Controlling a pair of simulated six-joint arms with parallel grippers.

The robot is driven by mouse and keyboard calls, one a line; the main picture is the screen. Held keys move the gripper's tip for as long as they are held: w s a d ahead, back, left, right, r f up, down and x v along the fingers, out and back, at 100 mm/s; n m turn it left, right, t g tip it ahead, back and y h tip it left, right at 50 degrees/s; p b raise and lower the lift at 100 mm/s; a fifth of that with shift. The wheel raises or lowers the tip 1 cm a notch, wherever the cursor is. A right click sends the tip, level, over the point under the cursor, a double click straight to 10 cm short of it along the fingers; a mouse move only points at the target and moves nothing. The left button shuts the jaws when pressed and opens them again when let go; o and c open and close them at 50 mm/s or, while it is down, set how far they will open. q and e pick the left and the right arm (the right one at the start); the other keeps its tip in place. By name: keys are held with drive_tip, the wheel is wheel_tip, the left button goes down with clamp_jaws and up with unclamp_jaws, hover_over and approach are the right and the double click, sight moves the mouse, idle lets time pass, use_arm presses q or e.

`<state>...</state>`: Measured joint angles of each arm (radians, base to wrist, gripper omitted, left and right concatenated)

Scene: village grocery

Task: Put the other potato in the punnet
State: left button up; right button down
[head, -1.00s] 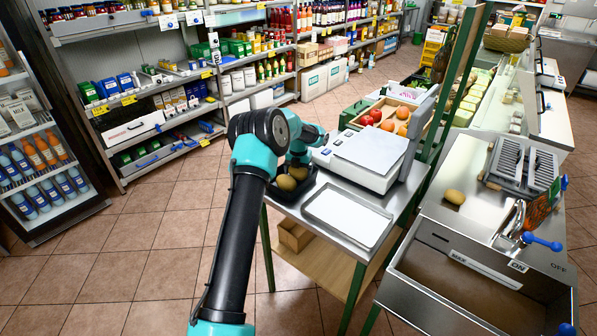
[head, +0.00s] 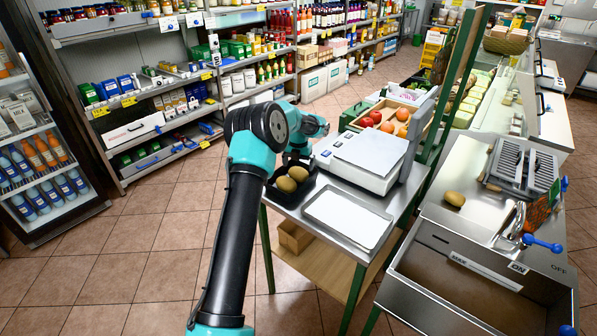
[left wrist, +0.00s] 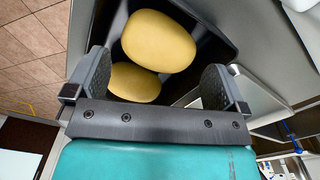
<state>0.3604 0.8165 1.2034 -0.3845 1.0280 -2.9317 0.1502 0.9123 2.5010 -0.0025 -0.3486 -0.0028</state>
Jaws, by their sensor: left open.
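The dark punnet (head: 275,196) stands at the left end of the steel table, beside the scale, with two yellow-brown potatoes (head: 286,184) in it. Another potato (head: 455,199) lies on the steel counter at the right, by the sink. My left gripper (left wrist: 155,62) is open above the punnet; in the left wrist view both potatoes (left wrist: 158,41) show beyond and between its fingers, inside the dark punnet (left wrist: 210,42). My right gripper is not in view.
A white scale (head: 362,160) and a white tray (head: 348,218) take up the table right of the punnet. A crate of red and orange produce (head: 388,127) is behind. A metal rack (head: 522,168) and tap (head: 515,224) stand near the counter potato.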

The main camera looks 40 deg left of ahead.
sight(299, 168)
use_arm(q)
wheel_tip(299, 168, up, 8)
drive_tip(key=shift+f, duration=0.15)
idle(1.1)
